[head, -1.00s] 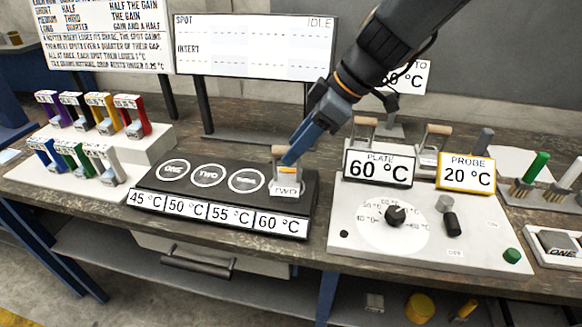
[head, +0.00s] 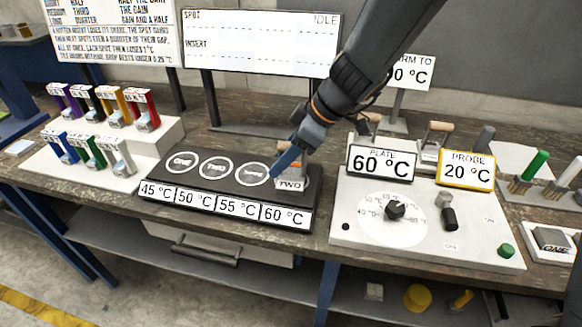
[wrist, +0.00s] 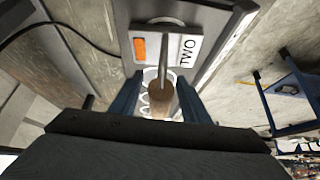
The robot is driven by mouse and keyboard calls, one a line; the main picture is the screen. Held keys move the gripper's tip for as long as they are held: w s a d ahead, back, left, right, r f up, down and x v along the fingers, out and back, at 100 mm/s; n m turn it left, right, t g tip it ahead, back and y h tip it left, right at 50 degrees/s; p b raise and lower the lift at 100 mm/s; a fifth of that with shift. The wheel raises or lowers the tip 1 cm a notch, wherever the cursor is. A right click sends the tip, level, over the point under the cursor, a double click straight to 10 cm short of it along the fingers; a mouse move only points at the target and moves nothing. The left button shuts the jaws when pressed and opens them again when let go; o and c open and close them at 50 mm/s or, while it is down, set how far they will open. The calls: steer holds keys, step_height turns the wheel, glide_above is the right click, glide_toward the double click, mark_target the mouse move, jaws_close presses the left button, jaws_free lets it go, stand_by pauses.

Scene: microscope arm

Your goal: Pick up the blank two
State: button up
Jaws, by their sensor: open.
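The blank two (head: 291,184) is a pale block with a "TWO" label and a wooden bar handle. It stands upright at the right end of the dark strip (head: 222,186), above the 60 °C label. My gripper (head: 285,160) is at its handle, and the blue fingers partly hide the handle. In the wrist view, my gripper (wrist: 158,88) is open, with its fingers on either side of the wooden handle (wrist: 160,102). The blank's top (wrist: 184,48), with an orange mark and "TWO", shows just beyond the fingertips. I cannot tell whether either finger touches the handle.
The strip's marked circles (head: 217,166) left of the blank are empty. A white control box (head: 425,235) with a dial and a 60 °C plate sign (head: 381,163) stands close on the right. Several coloured clamp-like pieces (head: 97,145) stand on the left.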

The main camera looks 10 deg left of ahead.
steer(key=shift+c, duration=0.4)
jaws_close()
steer(key=shift+r, duration=0.1)
